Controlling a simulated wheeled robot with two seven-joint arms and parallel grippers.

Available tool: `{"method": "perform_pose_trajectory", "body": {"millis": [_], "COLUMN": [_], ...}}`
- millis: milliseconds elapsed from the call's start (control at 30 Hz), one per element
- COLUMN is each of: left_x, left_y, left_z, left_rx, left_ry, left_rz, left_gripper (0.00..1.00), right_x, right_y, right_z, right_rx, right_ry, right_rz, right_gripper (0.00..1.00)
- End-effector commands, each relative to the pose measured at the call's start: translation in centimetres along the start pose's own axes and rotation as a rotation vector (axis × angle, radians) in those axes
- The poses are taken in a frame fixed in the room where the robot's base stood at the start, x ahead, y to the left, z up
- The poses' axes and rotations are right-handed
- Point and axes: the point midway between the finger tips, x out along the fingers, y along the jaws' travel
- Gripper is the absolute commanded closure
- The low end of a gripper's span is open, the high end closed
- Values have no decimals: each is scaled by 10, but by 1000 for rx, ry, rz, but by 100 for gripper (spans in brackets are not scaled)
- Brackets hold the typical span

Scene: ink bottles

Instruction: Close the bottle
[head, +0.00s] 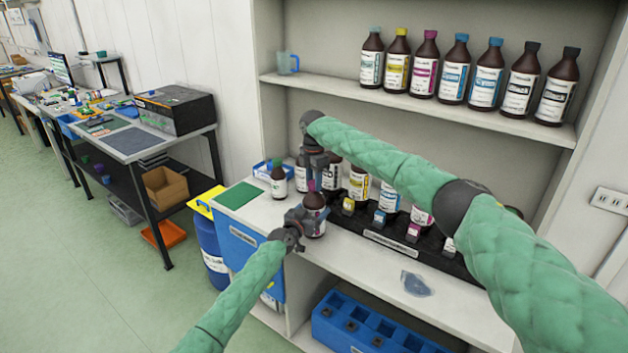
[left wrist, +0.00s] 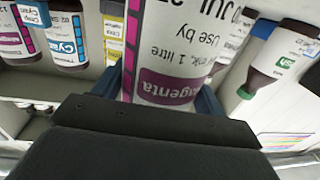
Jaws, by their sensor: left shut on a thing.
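A brown bottle (head: 315,202) stands upright at the front edge of the white counter. My left gripper (head: 306,215) is shut on it from the left. In the left wrist view the bottle's white and magenta label (left wrist: 170,50) fills the middle, upside down, between my fingers. My right gripper (head: 314,165) points down directly above the bottle. A small magenta cap (head: 311,186) shows between the right fingertips and the bottle's top. I cannot tell whether the cap is gripped or whether it touches the bottle's neck.
Several ink bottles stand in a black rack (head: 400,245) behind, partly hidden by my right arm. A green-capped bottle (head: 278,180) stands left, near a green mat (head: 238,195). The upper shelf (head: 430,104) holds a row of capped bottles. A clear bluish item (head: 415,284) lies on the counter.

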Motion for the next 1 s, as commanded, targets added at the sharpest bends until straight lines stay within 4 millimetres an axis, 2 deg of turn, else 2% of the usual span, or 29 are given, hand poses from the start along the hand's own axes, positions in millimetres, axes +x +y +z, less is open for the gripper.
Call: {"method": "perform_pose_trajectory", "body": {"millis": [33, 100, 267, 367, 1000], "left_x": [0, 0, 0, 0, 0], "left_y": [0, 0, 0, 0, 1], "left_z": [0, 0, 0, 0, 0], "left_rx": [0, 0, 0, 1, 1], "left_ry": [-1, -1, -1, -1, -1], "left_rz": [0, 0, 0, 0, 1], "left_gripper": [92, 92, 92, 92, 92], "right_x": [0, 0, 0, 0, 1], "right_y": [0, 0, 0, 0, 0], "right_z": [0, 0, 0, -1, -1], "right_rx": [0, 0, 12, 77, 1047], "right_ry": [0, 0, 0, 2, 4], "right_rz": [0, 0, 1, 1, 0], "right_gripper": [81, 90, 90, 90, 90]}}
